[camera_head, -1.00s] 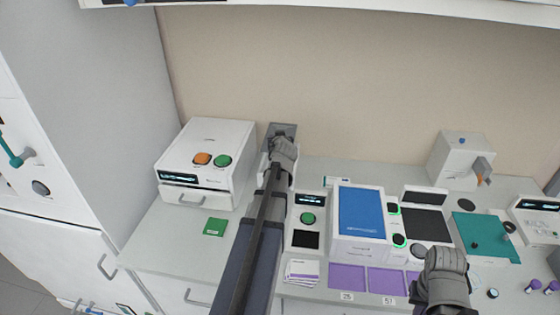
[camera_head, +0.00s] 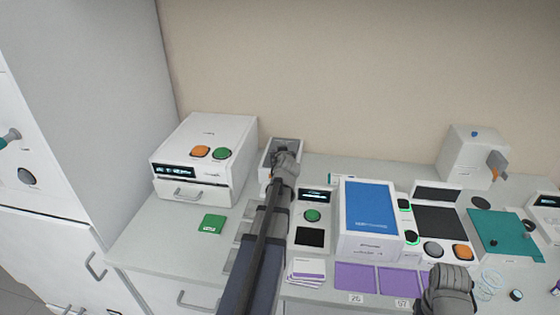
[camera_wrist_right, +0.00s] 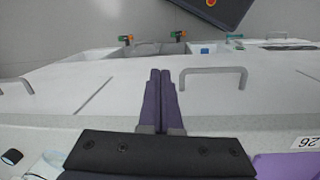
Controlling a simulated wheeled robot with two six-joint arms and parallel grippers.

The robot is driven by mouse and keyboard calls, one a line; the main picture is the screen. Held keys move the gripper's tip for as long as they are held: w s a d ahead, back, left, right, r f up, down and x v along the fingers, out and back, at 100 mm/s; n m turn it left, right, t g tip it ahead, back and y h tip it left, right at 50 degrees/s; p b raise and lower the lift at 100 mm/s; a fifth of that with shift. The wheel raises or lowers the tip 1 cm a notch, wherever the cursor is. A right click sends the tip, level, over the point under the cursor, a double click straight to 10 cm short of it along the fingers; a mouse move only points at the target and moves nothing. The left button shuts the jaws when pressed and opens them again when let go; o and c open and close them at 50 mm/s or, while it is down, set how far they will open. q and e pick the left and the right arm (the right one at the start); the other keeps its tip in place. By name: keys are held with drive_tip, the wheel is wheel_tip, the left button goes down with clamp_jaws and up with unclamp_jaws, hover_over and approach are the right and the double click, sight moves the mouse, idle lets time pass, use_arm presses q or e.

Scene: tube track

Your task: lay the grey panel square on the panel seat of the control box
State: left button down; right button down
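I cannot tell for certain which piece is the grey panel. A dark grey square surface (camera_head: 437,220) lies on a white unit with a grey and an orange button (camera_head: 463,252), which may be the control box. A small open grey bin (camera_head: 273,147) stands at the back middle. My left gripper (camera_head: 287,160) is over this bin, and its fingers are hidden by the hand and arm. My right gripper (camera_head: 450,283) is low at the front right. Its two fingers (camera_wrist_right: 160,75) are together and empty in the right wrist view, over the cabinet front.
A white drawer box (camera_head: 200,150) stands at the left, with a green card (camera_head: 213,223) before it. A blue-topped box (camera_head: 368,210) and a device with a black square (camera_head: 312,215) stand mid-bench. Purple pads (camera_head: 355,278) lie in front, a teal plate (camera_head: 500,235) at right.

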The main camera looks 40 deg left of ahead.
use_arm(q)
drive_tip(key=shift+f, duration=0.3)
use_arm(e)
drive_tip(key=shift+f, duration=0.3)
use_arm(q)
drive_tip(key=shift+f, duration=0.2)
drive_tip(key=c, duration=0.5)
unclamp_jaws()
use_arm(e)
drive_tip(key=shift+f, duration=0.15)
use_arm(q)
drive_tip(key=shift+r, duration=0.15)
drive_tip(key=shift+s+d+r+p, duration=0.2)
drive_tip(key=shift+p, duration=0.1)
drive_tip(key=p+v, duration=0.4)
drive_tip(key=v, duration=0.7)
drive_tip(key=shift+s+d, duration=0.1)
drive_tip(key=shift+s, duration=0.15)
use_arm(e)
wheel_tip(320, 180, up, 5)
drive_tip(key=shift+f, duration=0.1)
